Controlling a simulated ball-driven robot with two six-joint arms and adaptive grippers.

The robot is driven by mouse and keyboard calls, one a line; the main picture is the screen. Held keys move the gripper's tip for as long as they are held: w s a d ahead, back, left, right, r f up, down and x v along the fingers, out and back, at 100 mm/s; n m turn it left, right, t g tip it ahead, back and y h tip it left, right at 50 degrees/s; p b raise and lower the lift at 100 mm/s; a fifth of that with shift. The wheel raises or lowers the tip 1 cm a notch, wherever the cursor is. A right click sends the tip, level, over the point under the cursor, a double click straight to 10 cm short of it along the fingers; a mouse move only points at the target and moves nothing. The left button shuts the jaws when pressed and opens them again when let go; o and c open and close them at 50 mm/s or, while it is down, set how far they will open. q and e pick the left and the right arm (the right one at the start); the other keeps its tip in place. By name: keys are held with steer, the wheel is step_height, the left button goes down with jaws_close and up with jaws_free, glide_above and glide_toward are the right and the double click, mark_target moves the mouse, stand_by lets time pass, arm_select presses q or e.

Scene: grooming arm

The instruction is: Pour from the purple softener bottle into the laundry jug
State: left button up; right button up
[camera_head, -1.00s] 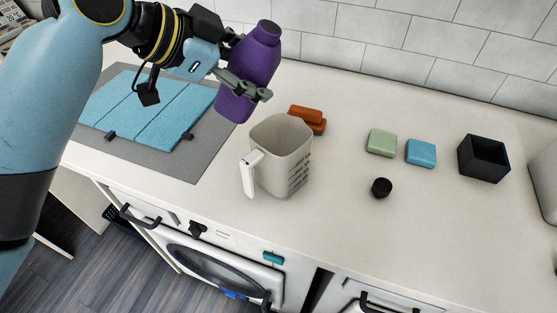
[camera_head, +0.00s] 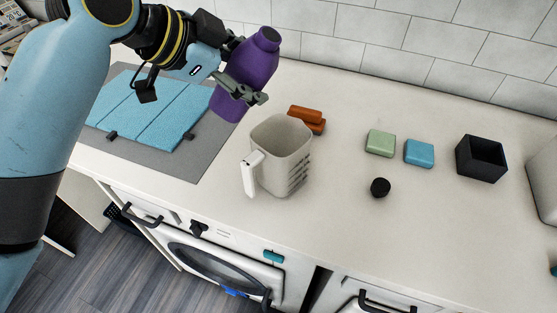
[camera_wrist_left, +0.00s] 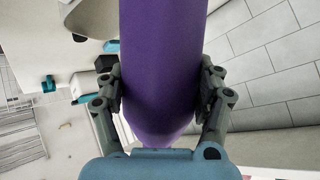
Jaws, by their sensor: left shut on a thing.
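The purple softener bottle (camera_head: 255,62) is held up in the air by my left gripper (camera_head: 243,88), left of and above the laundry jug. The bottle is slightly tilted, its neck end up and leaning to the right. In the left wrist view the purple bottle (camera_wrist_left: 162,60) fills the space between the two fingers of my left gripper (camera_wrist_left: 160,92), which press on both its sides. The beige laundry jug (camera_head: 283,150) stands upright on the counter with its white handle toward the front left. My right gripper is not in view.
Orange-brown bars (camera_head: 306,117) lie just behind the jug. A black cap (camera_head: 380,187), a green block (camera_head: 380,142), a blue block (camera_head: 419,153) and a black open box (camera_head: 482,158) are to the right. A grey mat (camera_head: 190,160) with a blue towel (camera_head: 160,115) lies left. A tiled wall (camera_head: 420,40) is behind.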

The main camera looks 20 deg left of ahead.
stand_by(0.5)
arm_select(q)
steer(key=shift+a+y+p, duration=0.2)
steer(key=shift+y+p, duration=0.2)
steer(key=shift+p, duration=0.05)
stand_by(0.6)
steer(key=shift+a+f+m+y+p, duration=0.15)
steer(key=shift+a+m+y+p, duration=0.05)
steer(key=shift+m+y+p, duration=0.15)
stand_by(0.6)
steer(key=shift+a+p, duration=0.1)
steer(key=shift+p, duration=0.35)
stand_by(0.6)
stand_by(0.8)
steer(key=shift+y+p, duration=0.25)
steer(key=shift+p, duration=0.05)
steer(key=shift+a+f, duration=0.15)
